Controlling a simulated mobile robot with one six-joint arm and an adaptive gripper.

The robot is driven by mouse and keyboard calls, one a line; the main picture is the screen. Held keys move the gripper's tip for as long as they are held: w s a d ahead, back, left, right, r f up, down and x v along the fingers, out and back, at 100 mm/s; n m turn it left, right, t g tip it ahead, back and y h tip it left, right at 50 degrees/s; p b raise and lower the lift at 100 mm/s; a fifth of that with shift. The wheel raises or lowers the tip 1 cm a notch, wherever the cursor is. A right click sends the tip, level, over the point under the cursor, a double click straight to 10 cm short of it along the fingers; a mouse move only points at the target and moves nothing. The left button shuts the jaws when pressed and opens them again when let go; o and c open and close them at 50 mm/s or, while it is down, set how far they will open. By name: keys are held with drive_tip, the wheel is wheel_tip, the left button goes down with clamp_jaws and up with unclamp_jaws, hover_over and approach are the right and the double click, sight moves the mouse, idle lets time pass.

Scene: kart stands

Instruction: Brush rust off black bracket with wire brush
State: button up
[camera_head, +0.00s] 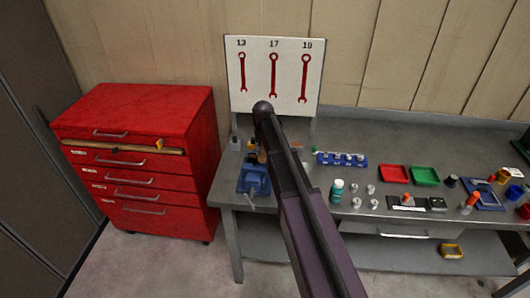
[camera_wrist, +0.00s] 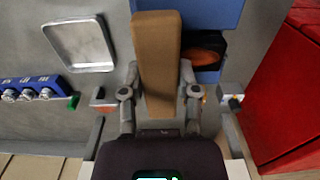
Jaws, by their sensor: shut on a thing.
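In the wrist view my gripper (camera_wrist: 158,80) is shut on the wire brush (camera_wrist: 157,50), whose brown wooden back lies between the two fingers and reaches past them. Its bristles are hidden. The black bracket (camera_wrist: 208,48), with an orange-brown rust patch, shows just right of the brush, at a blue vise (camera_wrist: 217,12). I cannot tell whether the brush touches the bracket. In the head view the blue vise (camera_head: 253,180) is at the bench's left end; my arm hides most of the gripper and brush.
A red drawer cabinet (camera_head: 140,165) stands left of the bench (camera_head: 335,245). A blue socket rail (camera_head: 341,159), red tray (camera_head: 394,174), green tray (camera_head: 425,176) and teal bottle (camera_head: 337,190) lie to the right. A wrench board (camera_head: 258,85) stands behind. A metal tray (camera_wrist: 80,45) shows in the wrist view.

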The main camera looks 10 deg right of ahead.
drive_tip(key=shift+w+a+f, duration=0.1)
drive_tip(key=shift+w+a, duration=0.1)
drive_tip(key=shift+a, duration=0.45)
drive_tip(key=shift+w+a, duration=0.2)
drive_tip(key=shift+a, duration=0.45)
drive_tip(key=shift+a, duration=0.1)
drive_tip(key=shift+w+a, duration=0.35)
drive_tip(key=shift+a, duration=0.45)
drive_tip(key=shift+w+a, duration=0.35)
drive_tip(key=shift+a, duration=0.4)
drive_tip(key=shift+r+p, duration=3)
drive_tip(key=shift+r, duration=0.1)
wheel_tip(320, 180, up, 3)
drive_tip(key=p, duration=0.3)
